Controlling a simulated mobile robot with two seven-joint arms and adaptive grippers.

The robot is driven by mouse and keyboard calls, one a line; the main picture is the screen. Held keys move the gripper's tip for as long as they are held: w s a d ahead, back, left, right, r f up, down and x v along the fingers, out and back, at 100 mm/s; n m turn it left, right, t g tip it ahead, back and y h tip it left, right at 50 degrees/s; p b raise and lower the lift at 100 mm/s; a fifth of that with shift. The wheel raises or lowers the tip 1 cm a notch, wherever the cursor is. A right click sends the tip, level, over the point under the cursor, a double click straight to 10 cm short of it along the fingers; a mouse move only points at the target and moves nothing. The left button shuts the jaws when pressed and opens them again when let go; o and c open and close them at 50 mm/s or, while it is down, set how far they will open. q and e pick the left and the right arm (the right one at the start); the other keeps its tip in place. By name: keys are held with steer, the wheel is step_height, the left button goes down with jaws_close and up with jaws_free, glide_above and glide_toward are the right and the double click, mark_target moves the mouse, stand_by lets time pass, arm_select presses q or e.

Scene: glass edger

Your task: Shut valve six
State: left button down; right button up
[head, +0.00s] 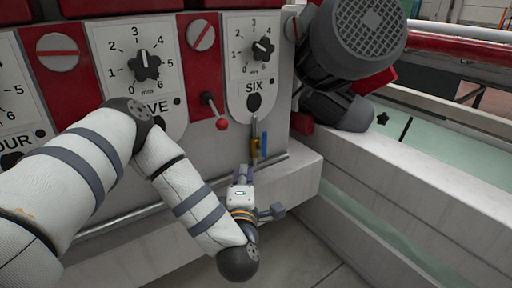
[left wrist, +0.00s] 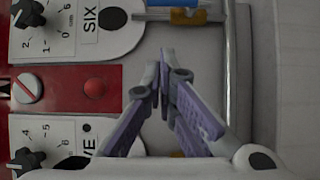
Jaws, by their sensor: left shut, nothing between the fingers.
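Valve six is a small brass valve (head: 255,148) on a thin grey pipe below the panel marked SIX (head: 252,86). Its blue handle (head: 264,144) stands upright, alongside the pipe. My left gripper (head: 243,170) is just below and slightly left of the valve, apart from it, with its fingers shut and empty. In the left wrist view the shut fingertips (left wrist: 165,72) point toward the machine front, with the brass valve (left wrist: 188,16) and part of the blue handle (left wrist: 182,3) at the top edge. My right gripper is not in view.
A red-knobbed lever (head: 221,123) sticks out left of the SIX panel. A large dark motor (head: 357,45) overhangs at the upper right.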

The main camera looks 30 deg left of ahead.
arm_select(q)
steer(key=w+d+b+x, duration=0.1)
steer(key=d+x, duration=0.1)
steer(key=x, duration=1)
steer(key=shift+w+b, duration=0.4)
steer(key=shift+w, duration=0.15)
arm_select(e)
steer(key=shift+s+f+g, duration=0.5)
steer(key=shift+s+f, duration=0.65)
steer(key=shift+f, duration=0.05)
arm_select(q)
steer(key=shift+w+f, duration=0.1)
steer(key=shift+w, duration=0.05)
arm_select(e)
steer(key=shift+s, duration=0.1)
